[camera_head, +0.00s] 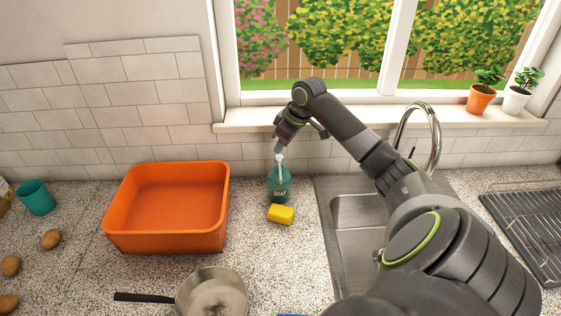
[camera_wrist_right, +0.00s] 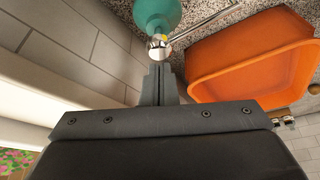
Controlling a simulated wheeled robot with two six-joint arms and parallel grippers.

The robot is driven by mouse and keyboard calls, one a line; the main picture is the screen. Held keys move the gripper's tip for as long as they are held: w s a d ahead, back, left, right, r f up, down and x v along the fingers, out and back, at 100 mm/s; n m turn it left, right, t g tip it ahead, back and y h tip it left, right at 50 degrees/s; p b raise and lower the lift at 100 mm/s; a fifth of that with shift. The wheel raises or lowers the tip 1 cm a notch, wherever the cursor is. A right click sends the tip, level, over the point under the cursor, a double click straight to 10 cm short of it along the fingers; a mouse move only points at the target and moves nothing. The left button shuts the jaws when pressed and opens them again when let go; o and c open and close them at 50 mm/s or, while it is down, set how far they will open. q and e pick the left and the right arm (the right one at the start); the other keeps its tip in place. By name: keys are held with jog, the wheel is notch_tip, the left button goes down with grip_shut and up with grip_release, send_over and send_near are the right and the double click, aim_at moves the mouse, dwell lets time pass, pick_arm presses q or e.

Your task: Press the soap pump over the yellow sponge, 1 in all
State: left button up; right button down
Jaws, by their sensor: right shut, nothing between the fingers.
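The teal soap bottle (camera_head: 279,188) with a white pump head (camera_head: 280,157) stands upright on the counter, left of the sink. The yellow sponge (camera_head: 281,215) lies on the counter just in front of the bottle. My right gripper (camera_head: 278,149) is shut and empty, its tips right above the pump head. In the right wrist view the shut fingers (camera_wrist_right: 158,72) point at the pump head (camera_wrist_right: 158,43), with the teal bottle (camera_wrist_right: 157,14) beyond. I cannot tell whether the tips touch the pump. My left gripper is not in view.
An orange basin (camera_head: 166,206) stands left of the bottle. A frying pan (camera_head: 211,294) lies at the front. The sink (camera_head: 345,215) with a tall faucet (camera_head: 434,135) is to the right. A teal cup (camera_head: 36,197) and several potatoes (camera_head: 50,239) are far left.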

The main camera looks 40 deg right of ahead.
aim_at(279, 156)
jog(key=shift+f, duration=0.2)
jog(key=shift+f+b, duration=0.3)
jog(key=shift+f, duration=1.05)
jog(key=shift+s, duration=0.1)
jog(key=shift+r+p, duration=1.4)
jog(key=shift+p, duration=0.1)
